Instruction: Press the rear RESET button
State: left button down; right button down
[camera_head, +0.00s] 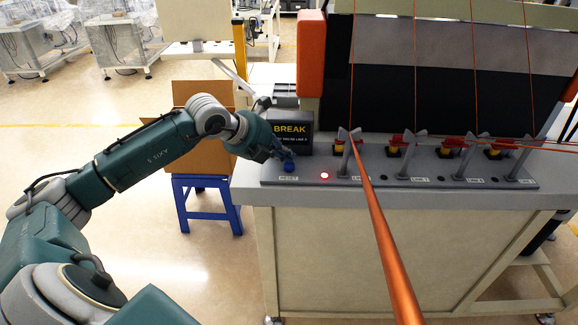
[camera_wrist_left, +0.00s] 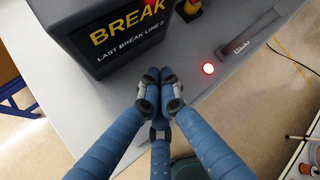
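The RESET button (camera_head: 289,166) looks like a small blue knob above the RESET label, at the left end of the grey panel (camera_head: 450,182). My left gripper (camera_head: 284,156) is right above and behind it, pointing down at it in the head view. Whether it touches the button cannot be told. In the left wrist view, the blue fingers of my left gripper (camera_wrist_left: 159,75) are together at the tips, with nothing seen between them. They hide the button there. My right gripper is not in view.
A dark BREAK display (camera_head: 291,130) stands close beside my left gripper. A red light (camera_head: 324,175) glows right of the button. Several upright levers (camera_head: 410,150) with orange wires line the panel. An orange rod (camera_head: 385,240) crosses the foreground. A blue stool (camera_head: 207,190) stands left.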

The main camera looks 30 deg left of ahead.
aim_at(286, 165)
pick_arm(q)
jog(key=shift+s+f+b, duration=0.1)
jog(key=shift+f+b, duration=0.65)
dwell(0.8)
dwell(0.4)
jog(key=shift+r+p, duration=0.6)
jog(key=shift+r, duration=0.55)
jog(key=shift+r, duration=0.1)
jog(key=shift+r+p, duration=1.5)
jog(key=shift+r, duration=0.95)
jog(key=shift+f, duration=0.1)
